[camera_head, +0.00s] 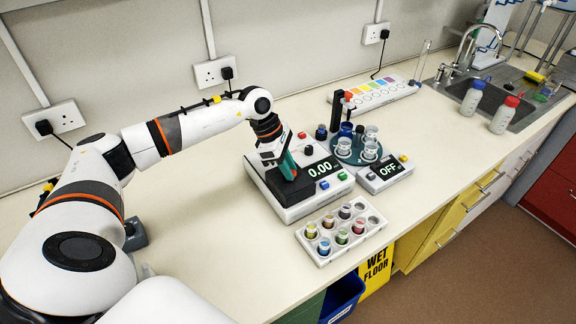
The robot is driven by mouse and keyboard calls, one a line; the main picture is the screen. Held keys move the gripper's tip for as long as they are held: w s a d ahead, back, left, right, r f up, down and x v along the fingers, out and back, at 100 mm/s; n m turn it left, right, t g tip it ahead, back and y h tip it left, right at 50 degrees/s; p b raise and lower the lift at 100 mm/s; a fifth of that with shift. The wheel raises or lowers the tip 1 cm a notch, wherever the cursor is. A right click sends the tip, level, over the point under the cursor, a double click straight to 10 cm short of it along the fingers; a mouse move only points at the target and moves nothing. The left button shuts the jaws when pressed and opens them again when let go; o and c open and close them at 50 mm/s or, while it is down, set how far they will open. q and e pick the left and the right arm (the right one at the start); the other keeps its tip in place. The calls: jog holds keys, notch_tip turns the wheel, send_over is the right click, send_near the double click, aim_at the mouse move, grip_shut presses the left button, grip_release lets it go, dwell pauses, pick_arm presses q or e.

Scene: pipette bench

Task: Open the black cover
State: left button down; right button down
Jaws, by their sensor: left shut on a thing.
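The black cover (287,193) lies on the left part of a white scale (297,212) with a "0.00" display, in the middle of the head view. My left gripper (288,173) points down onto the cover, with a teal part showing at its jaws. It is shut on the black cover; the contact itself is small and partly hidden by the gripper. The cover looks down on the scale. My right gripper is not in view.
A white rack (318,255) with several coloured vials stands in front of the scale. A device with an "OFF" display (384,175) and a round vial holder (350,159) stand to its right. A sink (500,110) is at the far right.

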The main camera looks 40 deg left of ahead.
pick_arm(q)
jog(key=shift+w+a, duration=0.1)
jog(key=shift+a, duration=0.05)
jog(key=w+a+b, duration=0.1)
jog(key=a, duration=0.2)
jog(key=w+a+b, duration=0.1)
jog(key=a+b, duration=0.1)
jog(key=a, duration=0.1)
jog(key=w+a+b, duration=0.2)
jog(key=a, duration=0.1)
jog(key=shift+a, duration=0.1)
jog(key=shift+w+a+b, duration=0.15)
jog(key=shift+a+b, duration=0.15)
jog(key=shift+a, duration=0.25)
jog(key=shift+r, duration=0.1)
jog(key=c, duration=1.2)
grip_release()
jog(key=shift+d, duration=0.1)
